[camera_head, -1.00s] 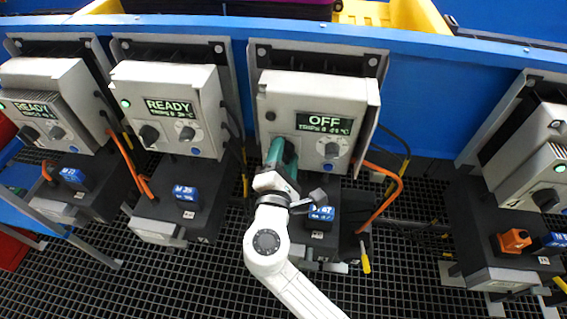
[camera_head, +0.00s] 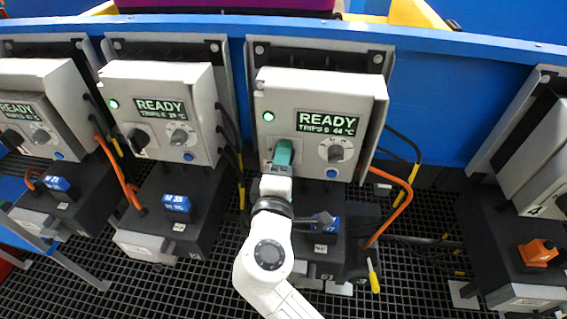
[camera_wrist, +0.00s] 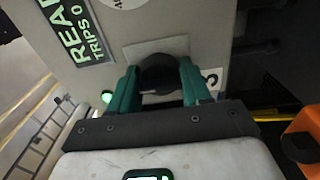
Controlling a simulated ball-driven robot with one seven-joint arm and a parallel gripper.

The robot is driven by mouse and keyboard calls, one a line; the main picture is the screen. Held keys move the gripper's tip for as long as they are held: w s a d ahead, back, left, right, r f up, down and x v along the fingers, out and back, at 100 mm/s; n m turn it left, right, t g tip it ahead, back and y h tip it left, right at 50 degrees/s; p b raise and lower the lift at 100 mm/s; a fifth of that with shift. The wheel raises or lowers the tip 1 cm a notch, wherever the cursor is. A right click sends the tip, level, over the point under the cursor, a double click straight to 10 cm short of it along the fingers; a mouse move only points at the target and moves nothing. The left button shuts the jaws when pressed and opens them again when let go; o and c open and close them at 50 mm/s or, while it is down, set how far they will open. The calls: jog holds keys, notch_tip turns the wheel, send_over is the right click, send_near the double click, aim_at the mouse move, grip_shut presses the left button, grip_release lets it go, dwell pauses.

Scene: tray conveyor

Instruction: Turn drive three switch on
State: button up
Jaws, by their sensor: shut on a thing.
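The drive in front of me is a light grey box (camera_head: 372,92) whose display (camera_head: 327,123) reads READY, TRIPS 0, 44 °C. Its green lamp (camera_head: 268,117) is lit. Its black rotary switch (camera_wrist: 158,72) sits on a pale plate at the lower left of the box front, with a "3" partly visible beside it in the wrist view. My gripper (camera_head: 282,157) is at this switch. In the wrist view my green fingers (camera_wrist: 157,88) are on both sides of the black knob, shut on it. In the head view my gripper hides the knob.
A grey dial (camera_head: 335,151) and a blue button (camera_head: 331,173) are just right of my gripper. An orange cable (camera_head: 400,195) hangs at the box's right. Similar drives stand on both sides; the left neighbour's display (camera_head: 160,108) also reads READY. A blue-tagged motor (camera_head: 329,222) is below.

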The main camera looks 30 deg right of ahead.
jog(key=shift+s+d, duration=0.1)
jog(key=shift+d, duration=0.05)
jog(key=o, duration=1.1)
jog(key=shift+c, duration=0.2)
jog(key=v, duration=1.1)
jog(key=shift+f, duration=0.1)
